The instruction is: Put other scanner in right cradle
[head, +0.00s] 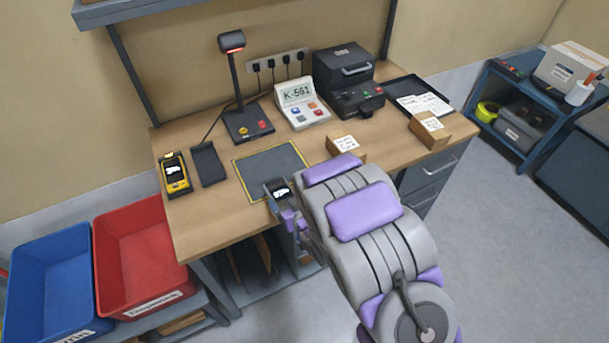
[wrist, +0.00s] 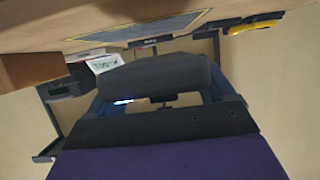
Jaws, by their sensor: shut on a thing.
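The other scanner (head: 279,188) is dark with a small lit screen. My gripper (head: 287,208) is shut on it and holds it over the front edge of the desk, near the dark mat. In the wrist view the scanner (wrist: 155,72) is a dark block between my gripper's fingers (wrist: 160,92). The right cradle (head: 208,163) is a dark, empty holder on the desk, left of the mat and well apart from my gripper. A yellow-and-black scanner (head: 175,175) sits in the left cradle, which is mostly hidden under it.
The dark mat (head: 268,168) with a yellow border is bare. A lamp-like stand (head: 240,122), a display unit (head: 300,104) and a black printer (head: 345,80) stand behind. A cardboard box (head: 344,147) is beside my arm. Red (head: 135,235) and blue (head: 52,280) bins stand left.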

